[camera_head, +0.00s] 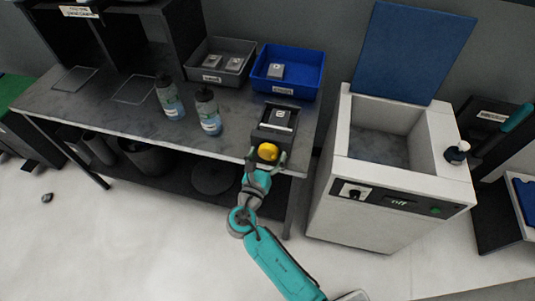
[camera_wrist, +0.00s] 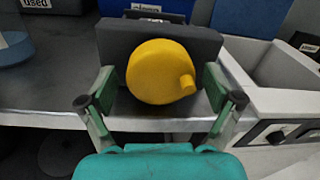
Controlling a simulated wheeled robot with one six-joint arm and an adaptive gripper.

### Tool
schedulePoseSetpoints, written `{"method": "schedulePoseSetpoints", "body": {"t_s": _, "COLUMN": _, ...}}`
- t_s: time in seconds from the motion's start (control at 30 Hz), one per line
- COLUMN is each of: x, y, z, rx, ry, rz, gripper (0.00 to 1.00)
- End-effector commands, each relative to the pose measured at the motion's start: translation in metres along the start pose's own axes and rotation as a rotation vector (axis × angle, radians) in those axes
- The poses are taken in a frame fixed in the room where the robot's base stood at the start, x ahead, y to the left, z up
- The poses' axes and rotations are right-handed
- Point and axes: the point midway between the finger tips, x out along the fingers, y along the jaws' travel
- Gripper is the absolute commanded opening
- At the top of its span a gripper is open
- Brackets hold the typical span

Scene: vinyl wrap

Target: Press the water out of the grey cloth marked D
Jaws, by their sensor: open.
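A small grey cloth (camera_head: 280,117) with a pale mark lies in the top of a dark press (camera_head: 262,134) at the table's front right edge; I cannot read its letter surely. A round yellow knob (camera_head: 267,152) with a short peg sits on the press's front face. It fills the middle of the wrist view (camera_wrist: 158,72), with the dark press body (camera_wrist: 112,45) behind it. My gripper (camera_head: 267,157) is open, with one finger on each side of the knob. In the wrist view gaps show between the fingers and the knob.
A grey bin (camera_head: 203,73) with grey cloths and a blue bin (camera_head: 300,88) with one cloth stand behind the press. Two bottles (camera_head: 169,98) (camera_head: 208,110) stand left of it. A white machine (camera_head: 340,185) with a raised blue lid (camera_head: 415,50) stands close on the right.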

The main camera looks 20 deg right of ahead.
Motion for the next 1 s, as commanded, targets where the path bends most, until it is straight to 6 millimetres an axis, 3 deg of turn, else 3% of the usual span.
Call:
{"method": "schedulePoseSetpoints", "body": {"t_s": 0.07, "x": -0.0002, "y": 0.0000, "z": 0.0000, "rx": 0.000, "ry": 0.000, "rz": 0.000, "gripper": 0.85}}
{"method": "schedulePoseSetpoints", "body": {"t_s": 0.2, "x": -0.0002, "y": 0.0000, "z": 0.0000, "rx": 0.000, "ry": 0.000, "rz": 0.000, "gripper": 0.50}}
{"method": "schedulePoseSetpoints", "body": {"t_s": 0.3, "x": -0.0003, "y": 0.0000, "z": 0.0000, "rx": 0.000, "ry": 0.000, "rz": 0.000, "gripper": 0.31}}
{"method": "schedulePoseSetpoints", "body": {"t_s": 0.67, "x": -0.0003, "y": 0.0001, "z": 0.0001, "rx": 0.062, "ry": 0.004, "rz": 0.001, "gripper": 0.31}}
{"method": "schedulePoseSetpoints", "body": {"t_s": 1.0, "x": -0.0004, "y": 0.0006, "z": 0.0006, "rx": 0.288, "ry": 0.016, "rz": 0.003, "gripper": 0.31}}
